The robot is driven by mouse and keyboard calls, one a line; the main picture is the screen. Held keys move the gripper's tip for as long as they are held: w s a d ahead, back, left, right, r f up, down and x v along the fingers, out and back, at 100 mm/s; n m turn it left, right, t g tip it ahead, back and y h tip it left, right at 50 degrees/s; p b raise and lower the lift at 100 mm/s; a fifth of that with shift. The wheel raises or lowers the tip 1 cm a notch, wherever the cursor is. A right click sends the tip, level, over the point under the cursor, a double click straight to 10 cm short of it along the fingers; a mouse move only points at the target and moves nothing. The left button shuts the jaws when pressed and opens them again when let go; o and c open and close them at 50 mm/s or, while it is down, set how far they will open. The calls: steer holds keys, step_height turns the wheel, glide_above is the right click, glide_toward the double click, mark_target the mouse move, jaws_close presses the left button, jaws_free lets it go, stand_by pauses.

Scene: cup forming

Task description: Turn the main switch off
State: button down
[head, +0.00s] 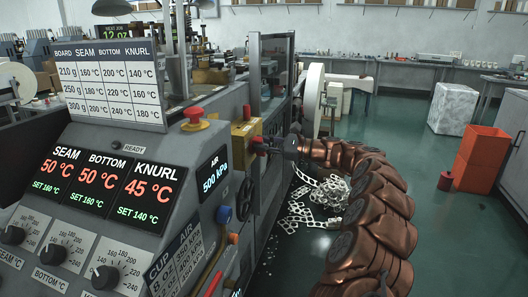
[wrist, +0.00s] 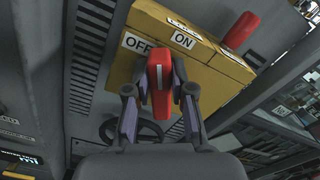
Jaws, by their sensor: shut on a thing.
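The main switch is a yellow box (head: 243,130) on the side of the machine, with a red handle (head: 258,146) at its front. In the wrist view the yellow box (wrist: 205,82) carries an OFF label (wrist: 137,42) and an ON label (wrist: 184,40). The red handle (wrist: 160,62) has a white line and stands between my fingers, below and between the two labels. I cannot tell for certain which label it points to. My gripper (wrist: 161,88) is shut on the handle, with one finger on each side. It also shows in the head view (head: 275,147).
A red mushroom button (head: 194,115) and a control panel with temperature displays (head: 102,185) are at left. A black handwheel (head: 245,199) is below the box. White scrap (head: 325,196) lies on the floor.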

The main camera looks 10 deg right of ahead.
steer(key=n+b, duration=0.2)
steer(key=f+n+b, duration=0.1)
steer(key=n+b, duration=0.2)
steer(key=s+n+b, duration=0.1)
steer(key=n+b, duration=0.1)
steer(key=shift+a+f+b, duration=0.3)
steer(key=shift+f+b, duration=0.05)
steer(key=n+b, duration=0.2)
steer(key=n, duration=0.1)
steer(key=n+b, duration=0.2)
steer(key=shift+f, duration=0.25)
steer(key=c, duration=1)
jaws_free()
steer(key=shift+s, duration=0.1)
